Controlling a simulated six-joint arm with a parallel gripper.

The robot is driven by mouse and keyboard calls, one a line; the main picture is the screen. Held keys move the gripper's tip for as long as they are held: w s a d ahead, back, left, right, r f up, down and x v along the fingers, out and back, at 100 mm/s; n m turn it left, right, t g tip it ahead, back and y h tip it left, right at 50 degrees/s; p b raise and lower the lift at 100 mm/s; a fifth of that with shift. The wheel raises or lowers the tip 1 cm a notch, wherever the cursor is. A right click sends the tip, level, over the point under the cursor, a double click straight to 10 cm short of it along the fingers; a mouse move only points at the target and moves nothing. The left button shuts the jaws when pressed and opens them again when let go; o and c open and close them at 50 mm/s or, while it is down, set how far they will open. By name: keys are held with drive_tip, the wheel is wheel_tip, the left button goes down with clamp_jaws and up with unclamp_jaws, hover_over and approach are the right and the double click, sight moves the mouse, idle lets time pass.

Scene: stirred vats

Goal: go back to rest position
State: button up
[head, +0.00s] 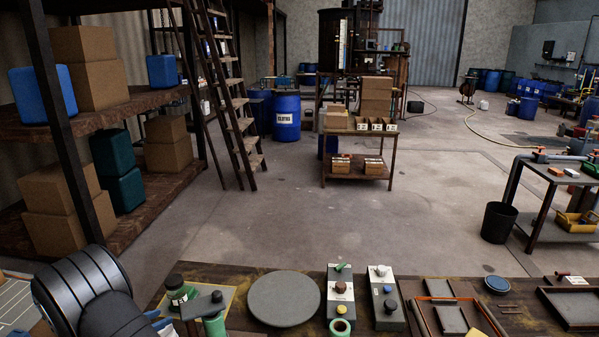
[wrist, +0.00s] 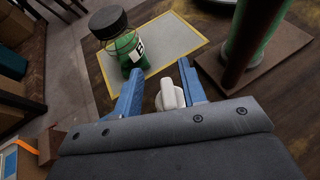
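My gripper (wrist: 160,85) shows in the wrist view with two blue fingers spread apart. A white knob-like piece (wrist: 170,97) shows between the fingers, with gaps on both sides; I cannot tell whether it lies below or belongs to the gripper. A green bottle with a black cap (wrist: 126,50) stands upright beyond the fingertips, apart from them, on a grey mat with a yellow border (wrist: 175,45). In the head view, the bottle (head: 178,293) is at the bench's left part. My dark arm covers the lower left, and the gripper is only partly visible there.
A green cylinder (head: 214,326) stands beside the mat. A round grey plate (head: 284,298), two control boxes with knobs (head: 338,300) (head: 384,300) and shallow trays (head: 448,318) (head: 570,306) sit along the wooden bench. Open floor lies beyond; a shelf rack (head: 100,110) stands left.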

wheel_tip(320, 180, down, 3)
drive_tip(key=shift+f, duration=0.2)
drive_tip(key=x, duration=0.3)
drive_tip(key=shift+f, duration=0.35)
wheel_tip(320, 180, up, 2)
drive_tip(key=shift+r, duration=0.85)
